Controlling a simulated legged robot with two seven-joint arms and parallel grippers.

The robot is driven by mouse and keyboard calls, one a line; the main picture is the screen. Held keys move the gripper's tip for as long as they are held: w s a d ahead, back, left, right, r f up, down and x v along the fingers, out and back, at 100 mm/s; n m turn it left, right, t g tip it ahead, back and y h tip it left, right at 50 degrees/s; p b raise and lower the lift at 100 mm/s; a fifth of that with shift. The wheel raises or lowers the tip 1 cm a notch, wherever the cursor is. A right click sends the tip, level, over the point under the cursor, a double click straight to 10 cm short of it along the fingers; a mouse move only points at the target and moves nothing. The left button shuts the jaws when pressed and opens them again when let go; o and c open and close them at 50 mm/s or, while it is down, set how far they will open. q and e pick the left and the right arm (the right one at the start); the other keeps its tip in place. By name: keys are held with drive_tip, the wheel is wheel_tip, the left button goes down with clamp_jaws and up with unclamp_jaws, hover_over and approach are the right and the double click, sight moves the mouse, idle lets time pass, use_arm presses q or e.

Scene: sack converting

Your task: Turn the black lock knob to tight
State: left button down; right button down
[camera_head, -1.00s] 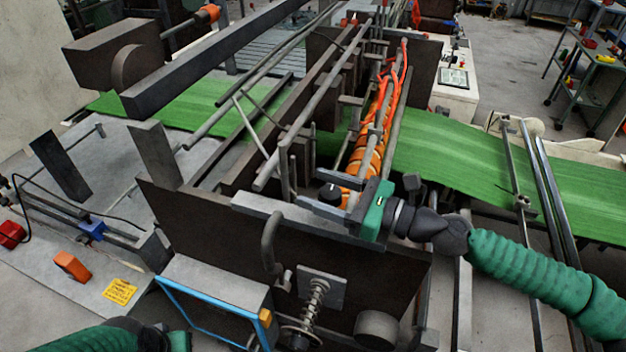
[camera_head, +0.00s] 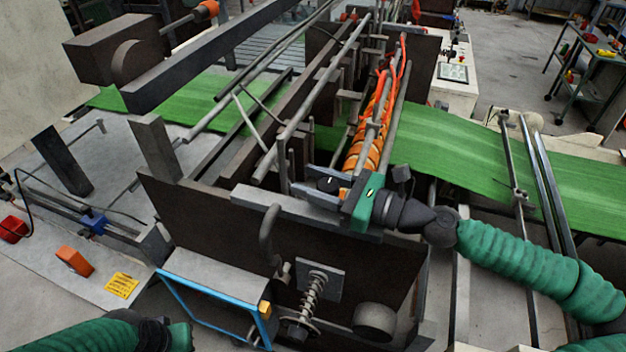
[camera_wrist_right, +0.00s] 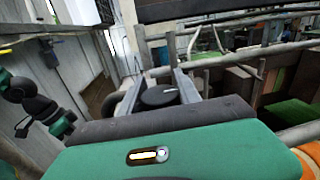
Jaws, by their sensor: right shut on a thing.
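The black lock knob (camera_head: 328,184) sits on top of the machine's near end, with a light mark on its top face. My right gripper (camera_head: 318,186) is shut on it, one finger on each side. The right wrist view also shows the black knob (camera_wrist_right: 158,96) between the two grey fingers of my right gripper (camera_wrist_right: 162,90). The knob's lower part and its stem are hidden. My left arm comes in at the bottom left, and the green body of my left gripper (camera_head: 180,338) is cut off by the picture edge; its fingers cannot be made out.
An orange-wrapped roller (camera_head: 368,140) and grey bars run behind the knob. A grey bent handle (camera_head: 268,235) and a spring-loaded rod (camera_head: 312,296) stand on the near plate. Green sheet (camera_head: 470,160) passes through the machine. A blue-framed box (camera_head: 215,290) stands lower left.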

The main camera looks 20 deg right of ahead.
drive_tip(key=shift+w+d+r, duration=0.1)
drive_tip(key=shift+d+r, duration=0.05)
drive_tip(key=shift+r, duration=0.05)
